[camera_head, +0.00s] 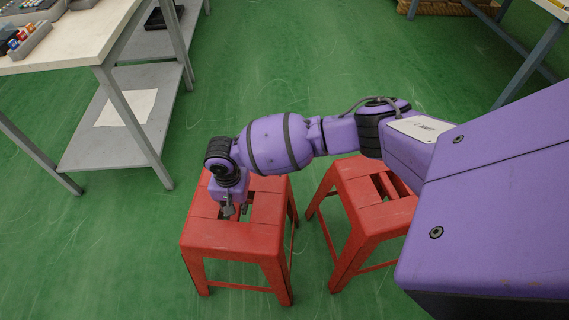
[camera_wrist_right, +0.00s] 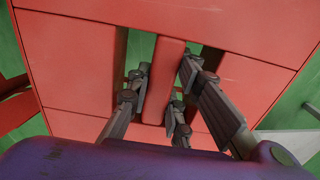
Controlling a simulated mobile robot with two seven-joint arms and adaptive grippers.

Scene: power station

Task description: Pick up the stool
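Two red stools stand on the green floor. My right gripper (camera_head: 234,208) points down at the seat of the left stool (camera_head: 215,235). In the right wrist view, the fingers of this gripper (camera_wrist_right: 163,82) straddle the middle bar (camera_wrist_right: 165,62) between the two slots of the seat (camera_wrist_right: 75,65). The fingers are apart, with a gap visible beside the bar, and the tips reach down at the slots. Whether a finger touches the bar is unclear. The second stool (camera_head: 352,182) stands to the right, partly hidden by my right arm. My left gripper is not in view.
A grey-legged table (camera_head: 75,38) with a lower shelf (camera_head: 100,148) stands at the upper left, holding small items. Another table (camera_head: 547,45) is at the upper right. The second stool is close to the left one. Green floor is clear behind and left of the stools.

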